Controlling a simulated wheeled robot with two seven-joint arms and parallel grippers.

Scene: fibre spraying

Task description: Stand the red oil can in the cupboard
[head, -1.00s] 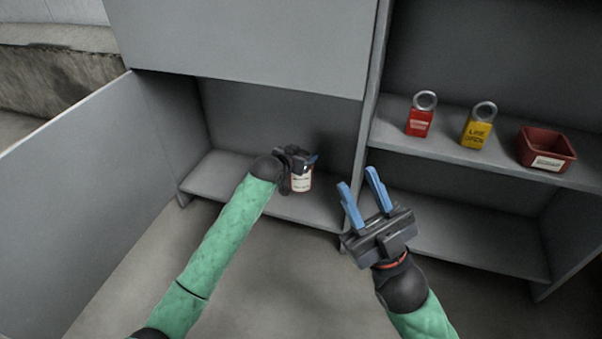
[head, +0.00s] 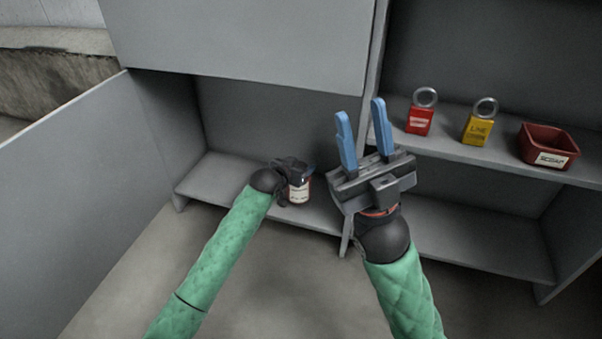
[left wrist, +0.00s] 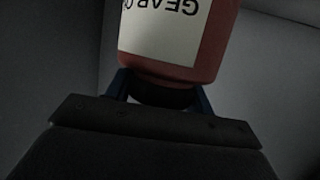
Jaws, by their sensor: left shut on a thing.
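The red oil can (head: 299,192), with a white label, is inside the open cupboard at the bottom shelf (head: 222,178). My left gripper (head: 303,170) is shut on the can. In the left wrist view the can (left wrist: 208,55) appears upside down, its label reading "GEAR O", with its dark end between the blue fingers (left wrist: 160,92). In the head view the can looks roughly upright; I cannot tell whether its base touches the shelf. My right gripper (head: 362,135) is open and empty, in front of the divider right of the cupboard.
The cupboard door (head: 85,190) stands open at the left. On the shelf at the right are a red padlock (head: 419,120), a yellow padlock (head: 477,131) and a red bin (head: 548,146). The shelf left of the can is clear.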

